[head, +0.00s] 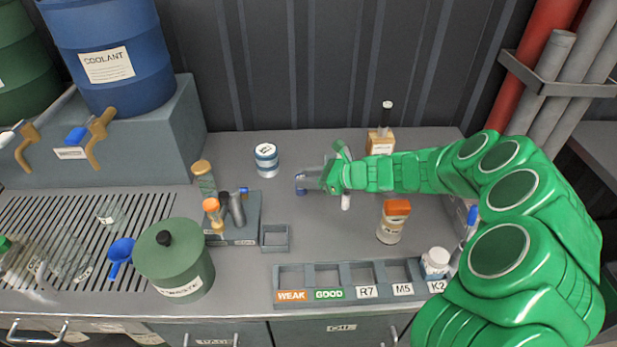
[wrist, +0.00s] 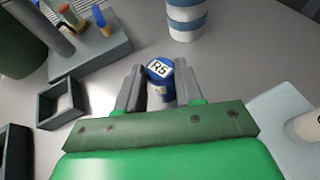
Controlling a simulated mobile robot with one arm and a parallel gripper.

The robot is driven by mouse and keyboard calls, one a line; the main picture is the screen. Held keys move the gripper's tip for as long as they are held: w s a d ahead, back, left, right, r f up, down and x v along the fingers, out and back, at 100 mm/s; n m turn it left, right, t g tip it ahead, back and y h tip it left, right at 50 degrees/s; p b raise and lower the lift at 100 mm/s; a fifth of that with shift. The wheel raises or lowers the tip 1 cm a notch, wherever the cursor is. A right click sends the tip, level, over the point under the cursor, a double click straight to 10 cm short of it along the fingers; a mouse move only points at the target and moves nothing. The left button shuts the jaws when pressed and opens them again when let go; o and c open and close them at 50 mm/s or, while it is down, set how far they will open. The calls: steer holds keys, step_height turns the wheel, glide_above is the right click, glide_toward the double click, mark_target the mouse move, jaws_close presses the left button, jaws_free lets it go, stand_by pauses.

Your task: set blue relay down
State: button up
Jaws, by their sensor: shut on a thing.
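My green gripper (head: 316,180) reaches in from the right, low over the middle of the counter. In the wrist view its two grey fingers (wrist: 160,88) are shut on the blue relay (wrist: 160,70), which has a blue cap labelled R5. The relay's body is partly hidden between the fingers. In the head view the relay (head: 301,188) shows only as a small blue patch at the gripper's tip. I cannot tell whether its base touches the counter.
A small empty square tray (head: 275,237), a blue-and-white jar (head: 266,160) and an orange-capped jar (head: 391,222) stand nearby. Counter below the gripper is bare.

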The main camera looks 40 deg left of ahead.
steer(key=o, duration=1)
steer(key=shift+o, duration=0.2)
steer(key=shift+r, duration=0.1)
steer(key=shift+r, duration=0.1)
steer(key=v, duration=0.6)
steer(key=shift+w, duration=0.1)
steer(key=shift+w+d+r, duration=0.2)
steer(key=shift+d+r, duration=0.05)
steer(key=shift+d, duration=0.35)
